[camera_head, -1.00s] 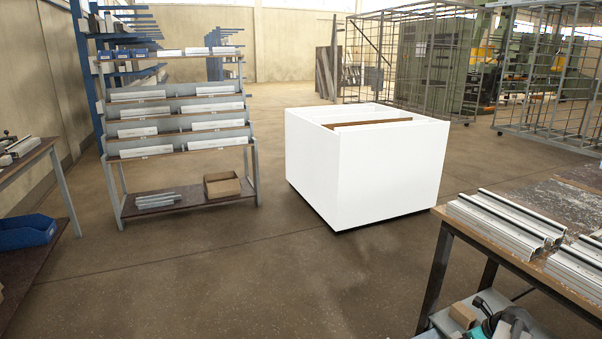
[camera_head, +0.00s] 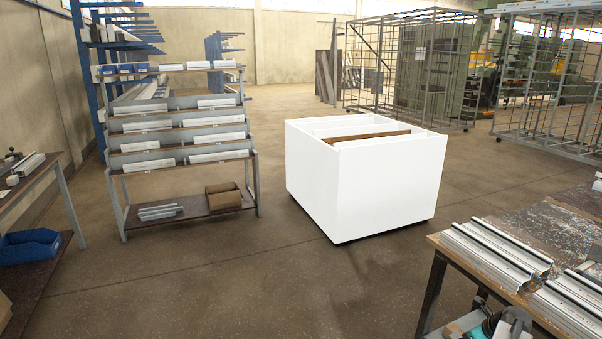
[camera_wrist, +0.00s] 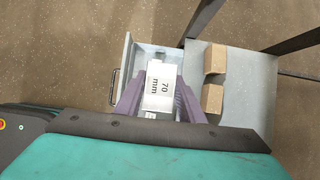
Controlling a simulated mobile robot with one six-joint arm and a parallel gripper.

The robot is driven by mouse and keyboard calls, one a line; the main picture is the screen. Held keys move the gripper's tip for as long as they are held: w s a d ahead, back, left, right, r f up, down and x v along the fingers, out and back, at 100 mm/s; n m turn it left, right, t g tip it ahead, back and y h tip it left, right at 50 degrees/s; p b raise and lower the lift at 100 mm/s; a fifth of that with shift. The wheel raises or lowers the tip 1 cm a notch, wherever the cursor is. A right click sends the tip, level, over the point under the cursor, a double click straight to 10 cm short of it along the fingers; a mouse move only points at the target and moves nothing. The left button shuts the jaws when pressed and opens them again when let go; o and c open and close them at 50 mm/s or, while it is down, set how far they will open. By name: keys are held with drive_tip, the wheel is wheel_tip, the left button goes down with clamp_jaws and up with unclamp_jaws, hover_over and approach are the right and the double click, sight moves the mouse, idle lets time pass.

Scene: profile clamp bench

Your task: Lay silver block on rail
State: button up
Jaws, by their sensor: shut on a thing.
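In the wrist view, a silver block (camera_wrist: 160,88) with a "70 mm" label lies between the two purple fingers of my gripper (camera_wrist: 157,100). The fingers are shut on its sides. Below the block is an open grey drawer (camera_wrist: 126,82) with a dark handle at its left. How far the block is above the drawer floor is hard to tell.
Wooden blocks (camera_wrist: 213,80) sit on the grey surface (camera_wrist: 245,80) right of the drawer. The right bench (camera_head: 570,220) holds silver profiles (camera_head: 500,250). A white cabinet (camera_head: 380,190) stands mid-floor, with a stocked shelf rack (camera_head: 180,180) to its left. Floor in front is clear.

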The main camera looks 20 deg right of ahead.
drive_tip(key=shift+r+p, duration=0.55)
drive_tip(key=shift+r, duration=0.35)
idle(0.4)
drive_tip(key=w+a+r+n+g+y, duration=0.25)
drive_tip(key=w+a+n, duration=0.35)
drive_tip(key=w+a, duration=0.55)
drive_tip(key=w+a+r+n+g+y, duration=0.1)
drive_tip(key=w+a+n+y, duration=0.2)
drive_tip(key=w+a+n, duration=0.8)
drive_tip(key=a+r+n+g, duration=0.2)
drive_tip(key=a+n+g, duration=0.1)
drive_tip(key=a, duration=1.5)
drive_tip(key=a+r+n+g, duration=0.3)
drive_tip(key=a+n, duration=0.3)
drive_tip(key=a, duration=1.2)
drive_tip(key=shift+s+a+r+h, duration=0.15)
drive_tip(key=shift+s+a+h, duration=0.05)
drive_tip(key=shift+h, duration=0.15)
